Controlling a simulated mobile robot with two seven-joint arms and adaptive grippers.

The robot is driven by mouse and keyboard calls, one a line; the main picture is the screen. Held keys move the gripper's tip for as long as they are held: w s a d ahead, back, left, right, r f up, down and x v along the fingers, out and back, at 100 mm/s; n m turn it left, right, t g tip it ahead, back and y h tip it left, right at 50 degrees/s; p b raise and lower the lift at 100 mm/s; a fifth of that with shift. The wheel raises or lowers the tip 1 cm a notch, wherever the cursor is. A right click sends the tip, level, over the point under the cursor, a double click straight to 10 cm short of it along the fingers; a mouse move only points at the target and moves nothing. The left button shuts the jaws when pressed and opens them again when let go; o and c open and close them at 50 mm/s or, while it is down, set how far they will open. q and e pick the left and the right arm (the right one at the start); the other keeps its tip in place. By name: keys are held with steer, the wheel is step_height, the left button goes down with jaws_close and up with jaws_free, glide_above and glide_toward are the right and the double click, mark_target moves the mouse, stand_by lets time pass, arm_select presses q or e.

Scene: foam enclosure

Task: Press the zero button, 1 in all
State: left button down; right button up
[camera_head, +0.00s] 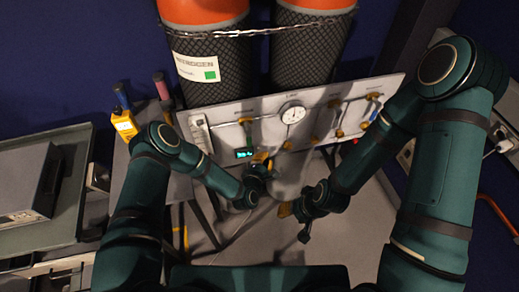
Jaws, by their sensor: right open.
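A grey panel (225,115) carries a small box with a lit green display (245,153) near its lower edge. I cannot make out a zero button; it is too small or hidden. My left gripper (262,168) is just below and right of this display, close to the panel's lower edge. Its fingers are small and partly hidden, so I cannot tell whether it is open or whether it touches anything. My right gripper (291,212) is lower, in front of the panel and apart from it. It is open, and I see nothing held in it.
A yellow handheld device (125,126) is at the left, near a green tray (76,205) holding a grey box (28,182).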

arm_select(q)
steer(key=shift+w, duration=0.1)
stand_by(0.5)
steer(key=shift+w+a+b, duration=0.15)
steer(key=shift+w+b, duration=0.15)
steer(key=shift+b, duration=0.15)
steer(key=shift+w+a+b, duration=0.1)
steer(key=shift+w+b, duration=0.25)
steer(key=shift+w, duration=0.05)
stand_by(0.5)
steer(key=shift+s, duration=0.15)
steer(key=shift+s+d, duration=0.25)
steer(key=shift+s, duration=0.4)
steer(key=s, duration=0.2)
steer(key=s+d, duration=0.1)
steer(key=s, duration=0.2)
steer(key=shift+d+p, duration=0.15)
steer(key=shift+p, duration=0.2)
stand_by(0.9)
